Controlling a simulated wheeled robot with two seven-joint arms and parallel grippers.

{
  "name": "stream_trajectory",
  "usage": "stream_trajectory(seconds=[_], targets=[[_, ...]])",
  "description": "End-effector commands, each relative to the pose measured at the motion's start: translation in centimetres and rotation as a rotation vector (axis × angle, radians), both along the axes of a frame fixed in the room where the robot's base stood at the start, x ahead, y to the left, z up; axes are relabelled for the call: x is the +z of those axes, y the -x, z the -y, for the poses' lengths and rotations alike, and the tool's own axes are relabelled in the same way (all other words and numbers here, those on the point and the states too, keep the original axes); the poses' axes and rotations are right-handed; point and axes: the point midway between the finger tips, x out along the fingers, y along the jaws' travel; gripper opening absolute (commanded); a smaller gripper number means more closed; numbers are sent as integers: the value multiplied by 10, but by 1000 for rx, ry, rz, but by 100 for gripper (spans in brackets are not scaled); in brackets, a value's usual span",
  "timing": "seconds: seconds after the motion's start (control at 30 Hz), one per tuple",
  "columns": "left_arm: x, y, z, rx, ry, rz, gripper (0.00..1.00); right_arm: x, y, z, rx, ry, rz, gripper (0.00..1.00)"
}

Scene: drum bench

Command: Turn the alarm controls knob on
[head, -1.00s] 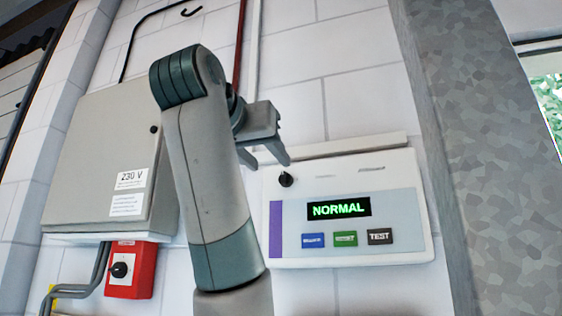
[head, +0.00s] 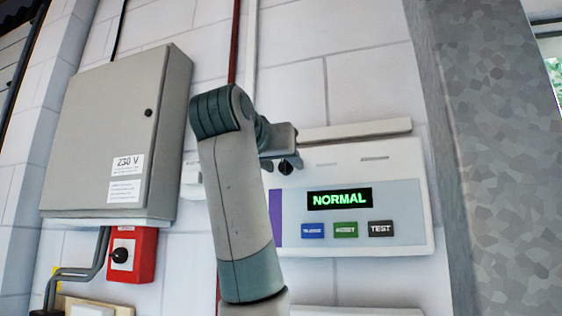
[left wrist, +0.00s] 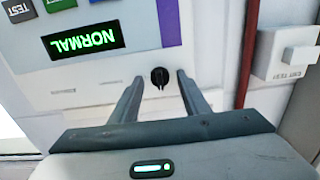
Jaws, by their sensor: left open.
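The alarm panel (head: 405,240) is a white wall box with a green NORMAL display (head: 340,199); it shows upside down in the left wrist view (left wrist: 100,92). Its small black knob (head: 286,168) sits at the panel's upper left, partly hidden by my gripper. In the left wrist view the knob (left wrist: 160,77) lies between the two fingertips, with a gap on each side. My left gripper (head: 281,162) is open and empty, its fingers (left wrist: 159,80) pointing at the panel on either side of the knob. I cannot tell whether the tips reach past the knob's face. My right gripper is not in view.
Blue, green and dark TEST (head: 381,229) buttons sit below the display. A grey 230 V cabinet (head: 105,140) and a red box (head: 146,255) with another black knob are at left. A white switch box (left wrist: 285,52) is beside the panel. A grey column (head: 490,130) stands right.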

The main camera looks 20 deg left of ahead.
Motion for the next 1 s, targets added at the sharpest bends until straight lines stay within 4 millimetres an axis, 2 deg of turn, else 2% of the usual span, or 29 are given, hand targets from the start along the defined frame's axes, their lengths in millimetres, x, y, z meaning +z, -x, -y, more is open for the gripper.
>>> stream_trajectory(seconds=[0.03,0.17,0.2,0.57,0.77,1.0], targets=[[0,0,0,0,0,0,37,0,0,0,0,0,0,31],[0,0,0,0,0,0,6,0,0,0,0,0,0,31],[0,0,0,0,0,0,2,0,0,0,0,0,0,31],[-1,0,-1,2,-28,1,2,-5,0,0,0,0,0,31],[-3,1,-1,3,-108,5,2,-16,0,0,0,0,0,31],[-4,1,-1,4,-278,10,2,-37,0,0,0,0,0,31]])
